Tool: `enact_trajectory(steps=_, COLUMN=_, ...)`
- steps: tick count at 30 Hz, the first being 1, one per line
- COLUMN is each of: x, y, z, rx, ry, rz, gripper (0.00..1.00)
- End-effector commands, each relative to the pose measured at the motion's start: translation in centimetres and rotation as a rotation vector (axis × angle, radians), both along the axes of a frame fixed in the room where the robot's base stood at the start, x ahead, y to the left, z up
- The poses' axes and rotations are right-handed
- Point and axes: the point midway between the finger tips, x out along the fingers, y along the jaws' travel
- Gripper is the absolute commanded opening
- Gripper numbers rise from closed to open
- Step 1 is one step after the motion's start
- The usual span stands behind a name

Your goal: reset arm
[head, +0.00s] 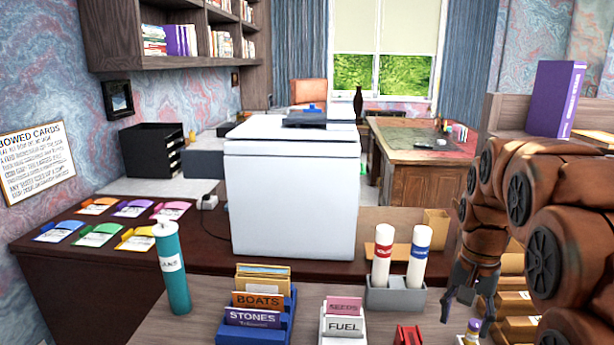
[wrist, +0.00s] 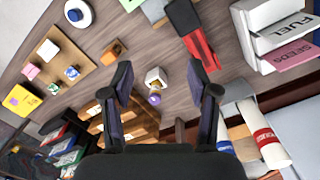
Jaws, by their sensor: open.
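My gripper (head: 460,298) hangs at the end of my brown arm on the right side of the head view, pointing down. In the wrist view my gripper (wrist: 160,80) has its two dark fingers spread apart, with nothing held between them. Below and between the fingers, apart from them, a small white holder (wrist: 155,74) with a purple-topped item (wrist: 154,99) stands on the wooden surface. The purple-topped item also shows at the bottom of the head view (head: 473,327).
Near my gripper stand a grey holder (head: 395,298) with two white tubes, a red object (head: 408,335), a FUEL card holder (head: 342,325) and a blue card holder (head: 258,332). A teal cylinder (head: 172,270) and a large white box (head: 290,190) stand further left.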

Motion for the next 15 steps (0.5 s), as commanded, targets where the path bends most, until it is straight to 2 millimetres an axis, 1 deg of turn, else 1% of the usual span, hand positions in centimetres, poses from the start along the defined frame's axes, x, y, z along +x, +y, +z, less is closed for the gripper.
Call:
enact_trajectory(steps=1, x=-1.4, y=1.1, z=0.2, rx=0.002, ry=0.000, rz=0.033, gripper=0.60)
enact_trajectory(steps=6, x=-6.0, y=4.0, z=-0.2, rx=0.014, ry=0.019, rz=0.143, gripper=0.60)
enact_trajectory(steps=11, x=-10.4, y=6.3, z=-0.8, rx=0.024, ry=0.035, rz=0.250, gripper=0.60)
enact_trajectory(steps=15, x=-14.4, y=8.1, z=-1.8, rx=0.036, ry=0.048, rz=0.350, gripper=0.60)
